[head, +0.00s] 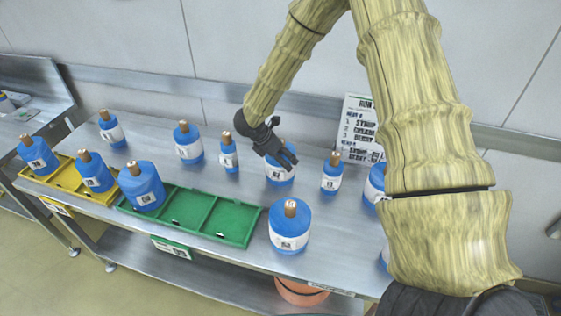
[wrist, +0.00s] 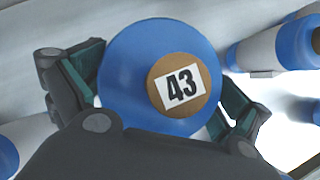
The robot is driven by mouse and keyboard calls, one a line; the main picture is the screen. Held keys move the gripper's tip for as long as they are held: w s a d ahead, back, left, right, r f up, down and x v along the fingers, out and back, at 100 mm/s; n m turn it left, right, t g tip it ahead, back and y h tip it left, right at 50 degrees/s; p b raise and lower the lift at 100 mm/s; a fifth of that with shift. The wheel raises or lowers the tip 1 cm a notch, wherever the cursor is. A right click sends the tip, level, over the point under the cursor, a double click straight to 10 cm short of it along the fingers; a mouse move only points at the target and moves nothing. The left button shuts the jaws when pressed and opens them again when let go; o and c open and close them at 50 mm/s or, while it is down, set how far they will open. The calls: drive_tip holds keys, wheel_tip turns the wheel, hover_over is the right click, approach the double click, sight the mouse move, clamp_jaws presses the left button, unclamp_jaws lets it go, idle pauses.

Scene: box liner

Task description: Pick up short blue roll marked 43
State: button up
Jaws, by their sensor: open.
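The blue roll marked 43 (wrist: 130,75) fills the middle of the wrist view, seen from its end, with a white "43" label on its brown core. In the head view this roll (head: 280,174) stands upright on the metal table, its top partly hidden by my gripper (head: 284,158). My gripper is open, and in the wrist view its two fingers (wrist: 160,92) sit on either side of the roll. I cannot tell whether either finger touches it.
A small roll (head: 331,175) stands close to the right, another (head: 228,155) to the left. A wide roll (head: 290,228) stands in front. A green tray (head: 229,222) and a yellow tray (head: 65,188) line the front edge. A printed sign (head: 359,130) stands behind.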

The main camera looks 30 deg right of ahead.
drive_tip(key=shift+d+f, duration=0.1)
drive_tip(key=shift+f, duration=0.15)
drive_tip(key=c, duration=1.3)
drive_tip(key=shift+r, duration=0.1)
drive_tip(key=shift+c, duration=1.2)
drive_tip(key=shift+w+r, duration=0.1)
